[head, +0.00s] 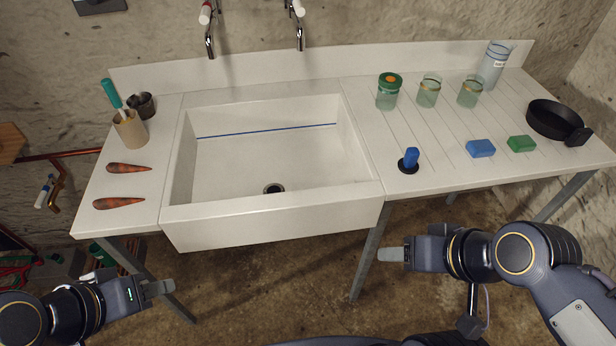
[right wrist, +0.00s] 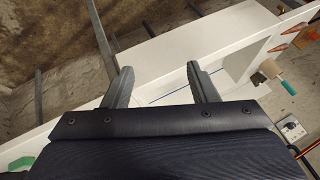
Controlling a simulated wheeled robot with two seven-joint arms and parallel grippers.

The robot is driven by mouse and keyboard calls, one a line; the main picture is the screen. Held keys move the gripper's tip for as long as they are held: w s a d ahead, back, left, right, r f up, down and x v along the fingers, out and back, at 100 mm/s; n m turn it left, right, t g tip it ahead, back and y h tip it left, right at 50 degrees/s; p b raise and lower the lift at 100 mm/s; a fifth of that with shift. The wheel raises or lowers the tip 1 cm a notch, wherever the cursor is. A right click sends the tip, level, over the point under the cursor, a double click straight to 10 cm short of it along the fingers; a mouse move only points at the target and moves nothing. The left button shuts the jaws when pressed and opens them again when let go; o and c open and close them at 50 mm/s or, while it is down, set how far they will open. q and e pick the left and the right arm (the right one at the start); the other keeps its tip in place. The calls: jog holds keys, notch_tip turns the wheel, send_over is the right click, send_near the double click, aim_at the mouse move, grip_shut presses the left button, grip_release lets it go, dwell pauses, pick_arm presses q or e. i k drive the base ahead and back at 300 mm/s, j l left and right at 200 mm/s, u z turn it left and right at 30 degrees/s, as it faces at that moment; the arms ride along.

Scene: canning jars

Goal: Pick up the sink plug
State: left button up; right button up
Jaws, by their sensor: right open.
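The sink plug (head: 409,161) is a black disc with an upright blue handle. It sits on the white drainboard, just right of the basin, near the front edge. My right gripper (head: 384,254) is in front of the counter, below the plug in the head view and apart from it. In the right wrist view its two fingers (right wrist: 162,84) are spread with nothing between them. My left gripper (head: 166,287) is low at the left, in front of the counter, far from the plug. Its finger gap cannot be made out. I cannot make out the plug in the right wrist view.
The white sink basin (head: 262,160) has a dark drain hole (head: 273,189). Two carrots (head: 120,203) lie at the left.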

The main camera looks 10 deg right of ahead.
aim_at(408, 164)
jog(key=l+u, duration=0.1)
jog(key=u, duration=0.8)
jog(key=k+l+u, duration=0.1)
jog(key=l+u, duration=0.3)
jog(key=k+l+u, duration=0.2)
jog(key=l+u, duration=0.2)
jog(key=k+l+u, duration=0.2)
jog(key=l+u, duration=0.2)
jog(key=k+l+u, duration=0.15)
jog(key=k+l, duration=0.8)
jog(key=l, duration=0.1)
